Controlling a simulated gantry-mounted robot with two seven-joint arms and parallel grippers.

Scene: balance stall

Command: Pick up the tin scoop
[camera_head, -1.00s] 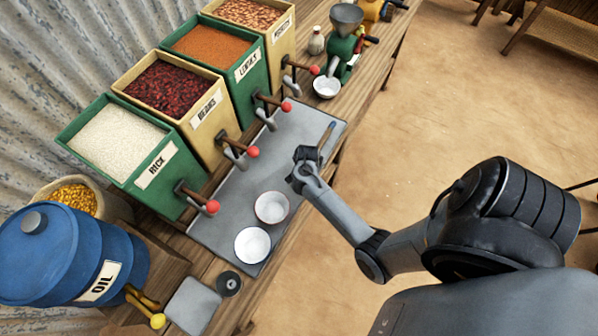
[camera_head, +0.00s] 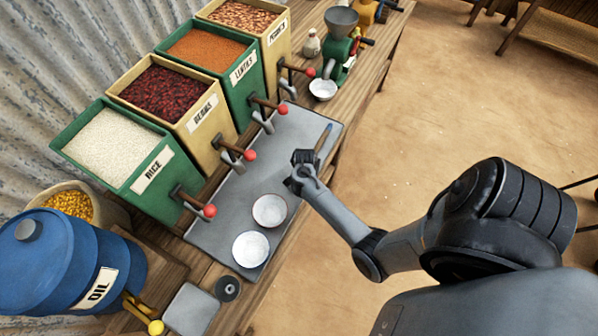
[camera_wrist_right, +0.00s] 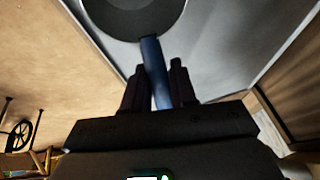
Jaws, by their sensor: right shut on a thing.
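The scoop's blue handle (camera_wrist_right: 155,72) lies between the two dark fingers of my right gripper (camera_wrist_right: 156,88), which is shut on it. In the head view my right gripper (camera_head: 303,160) is low over the grey mat (camera_head: 240,190). The gripper hides part of the scoop. My left gripper is not in view.
Two white bowls (camera_head: 269,210) (camera_head: 251,249) stand on the mat near the gripper. Bins with red-knobbed levers (camera_head: 250,155) line the mat's back side. A grinder (camera_head: 342,50) with a bowl (camera_head: 323,89) stands at the far end, a blue oil drum (camera_head: 60,260) at the near end.

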